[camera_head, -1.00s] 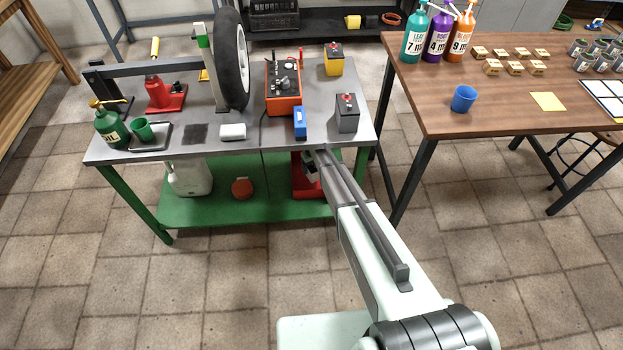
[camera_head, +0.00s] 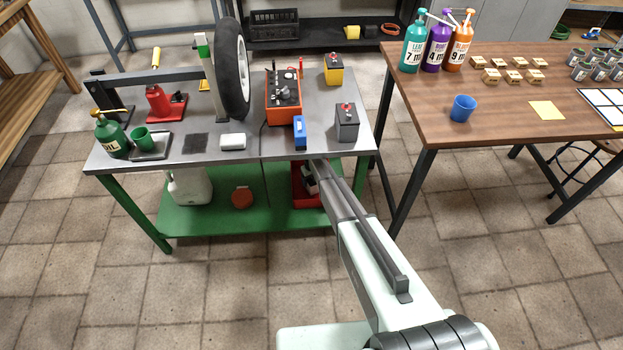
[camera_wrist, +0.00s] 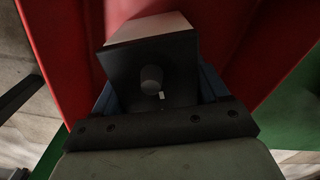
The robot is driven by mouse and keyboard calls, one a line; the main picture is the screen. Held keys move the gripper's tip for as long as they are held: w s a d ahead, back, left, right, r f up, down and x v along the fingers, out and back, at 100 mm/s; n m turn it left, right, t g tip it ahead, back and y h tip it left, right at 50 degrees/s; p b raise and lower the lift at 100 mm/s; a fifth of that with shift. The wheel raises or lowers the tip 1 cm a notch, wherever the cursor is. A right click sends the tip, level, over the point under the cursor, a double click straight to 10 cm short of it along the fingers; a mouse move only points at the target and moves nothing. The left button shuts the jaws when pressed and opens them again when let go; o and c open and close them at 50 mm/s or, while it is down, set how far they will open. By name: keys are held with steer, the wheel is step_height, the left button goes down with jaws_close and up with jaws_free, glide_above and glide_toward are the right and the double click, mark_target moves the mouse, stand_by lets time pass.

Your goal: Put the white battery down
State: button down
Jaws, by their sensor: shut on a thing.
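The white battery (camera_wrist: 152,28) is in the wrist view, with a pale top and a dark end face bearing a round terminal. My gripper (camera_wrist: 155,82) is shut on it, with a bluish finger at each side. The battery is over or inside a red bin (camera_wrist: 65,30); its underside is hidden, so I cannot tell whether it touches the bin floor. In the head view, the red bin (camera_head: 300,200) stands on the green lower shelf under the grey workbench. My arm and the bench top partly hide the gripper there.
The grey workbench top (camera_head: 210,158) is just above my forearm, its front edge close to it. A grey battery (camera_head: 347,124), a blue box (camera_head: 300,132) and a yellow battery (camera_head: 334,72) stand on it.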

stand_by(0.3)
jaws_free()
steer(key=shift+f, duration=0.1)
steer(key=shift+r, duration=2.95)
steer(key=s+d+r+m+g, duration=0.1)
steer(key=s+d+g, duration=0.15)
steer(key=s, duration=1.65)
steer(key=s+d+r+m+g, duration=0.1)
steer(key=s+d+m, duration=0.15)
steer(key=s, duration=1.75)
steer(key=s+d+r+g, duration=0.1)
steer(key=s+r, duration=0.2)
steer(key=s, duration=0.7)
steer(key=s+d+r+g, duration=0.1)
steer(key=s+r, duration=0.3)
steer(key=s, duration=0.6)
steer(key=s+d+r+m+g, duration=0.1)
steer(key=s+r, duration=0.2)
steer(key=s, duration=0.7)
steer(key=shift+r, duration=0.3)
